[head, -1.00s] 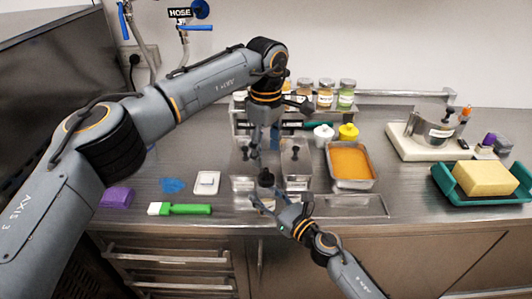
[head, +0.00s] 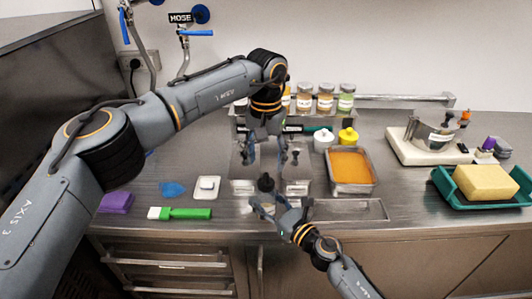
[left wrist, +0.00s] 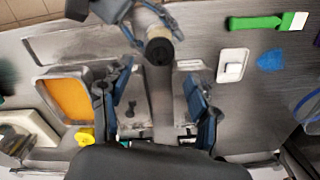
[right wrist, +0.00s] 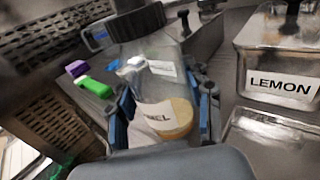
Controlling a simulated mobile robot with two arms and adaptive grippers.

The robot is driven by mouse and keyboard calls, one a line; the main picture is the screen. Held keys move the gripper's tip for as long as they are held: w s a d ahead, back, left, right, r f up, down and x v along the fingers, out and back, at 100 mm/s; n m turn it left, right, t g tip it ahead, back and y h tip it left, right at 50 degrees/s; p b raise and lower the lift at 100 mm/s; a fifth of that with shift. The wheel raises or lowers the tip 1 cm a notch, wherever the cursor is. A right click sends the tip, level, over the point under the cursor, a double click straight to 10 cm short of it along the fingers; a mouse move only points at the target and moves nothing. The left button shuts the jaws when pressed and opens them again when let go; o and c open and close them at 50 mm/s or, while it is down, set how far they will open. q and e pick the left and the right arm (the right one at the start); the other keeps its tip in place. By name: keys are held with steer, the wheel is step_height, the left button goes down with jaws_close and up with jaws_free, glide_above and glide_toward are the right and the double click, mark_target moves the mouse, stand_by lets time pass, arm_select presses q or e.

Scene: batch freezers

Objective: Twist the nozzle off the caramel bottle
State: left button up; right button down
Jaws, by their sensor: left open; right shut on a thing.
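The caramel bottle (right wrist: 150,75) is clear, with a partly hidden label ending in "MEL" and caramel low inside. Its black nozzle top (right wrist: 128,27) shows in the right wrist view, and in the head view (head: 265,183). My right gripper (head: 279,207) is shut on the bottle's body at the counter's front edge, and its fingers hide part of the bottle. My left gripper (head: 266,160) is open above the bottle, its fingers pointing down. In the left wrist view the black top (left wrist: 159,50) lies beyond the open fingers, apart from them.
Metal containers stand behind the bottle, one labelled LEMON (right wrist: 284,85). An orange-filled tray (head: 350,166), white and yellow lidded pots (head: 323,139) and a jar rack are close behind to the right. A green brush (head: 185,213) and white dish (head: 207,187) lie left.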

mark_target(266, 173)
arm_select(q)
step_height(266, 173, down, 7)
steer(key=shift+r, duration=0.1)
stand_by(0.3)
